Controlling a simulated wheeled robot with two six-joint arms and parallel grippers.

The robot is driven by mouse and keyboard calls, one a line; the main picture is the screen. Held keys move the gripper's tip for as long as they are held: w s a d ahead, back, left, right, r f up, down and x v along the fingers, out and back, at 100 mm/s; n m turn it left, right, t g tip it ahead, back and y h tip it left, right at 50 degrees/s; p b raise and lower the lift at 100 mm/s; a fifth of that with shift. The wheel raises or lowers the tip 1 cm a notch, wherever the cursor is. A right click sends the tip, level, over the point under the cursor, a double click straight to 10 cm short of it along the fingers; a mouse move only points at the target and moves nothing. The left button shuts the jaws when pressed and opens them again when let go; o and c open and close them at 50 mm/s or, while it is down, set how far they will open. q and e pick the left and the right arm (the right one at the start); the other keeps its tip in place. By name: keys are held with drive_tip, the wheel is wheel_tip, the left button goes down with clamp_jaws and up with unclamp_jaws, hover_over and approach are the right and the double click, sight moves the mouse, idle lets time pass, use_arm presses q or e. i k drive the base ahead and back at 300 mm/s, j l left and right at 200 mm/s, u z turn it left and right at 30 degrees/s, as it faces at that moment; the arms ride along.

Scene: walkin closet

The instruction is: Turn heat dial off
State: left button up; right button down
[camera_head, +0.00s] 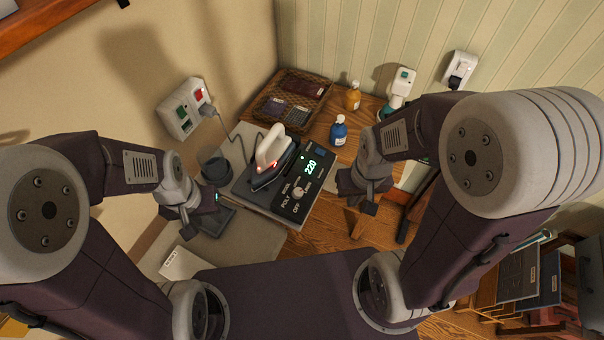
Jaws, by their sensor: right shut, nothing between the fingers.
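The heat dial (298,191) is a small light knob on a black control panel (312,181) with a lit green "220" readout. Labels around the dial include OFF, POLY, WOOL and LINEN; its exact pointing is too small to tell. A white and dark iron (270,160) with a red light rests on the left part of the panel's unit. My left gripper (203,216) is to the left of the panel, apart from the dial; its jaw opening is unclear. My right gripper (358,200) is shut and empty, to the right of the panel and apart from the dial.
A wall switch box (187,107) with green and red buttons has a plug and cord in it. A wicker tray (264,97), a blue bottle (339,131) and an amber bottle (352,96) stand behind the panel. A dark cup (216,170) is near my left gripper.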

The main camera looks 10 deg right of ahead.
sight(297, 193)
drive_tip(key=l+u, duration=0.35)
drive_tip(key=l, duration=0.15)
drive_tip(key=l+u, duration=0.3)
drive_tip(key=l, duration=0.15)
drive_tip(key=k, duration=0.05)
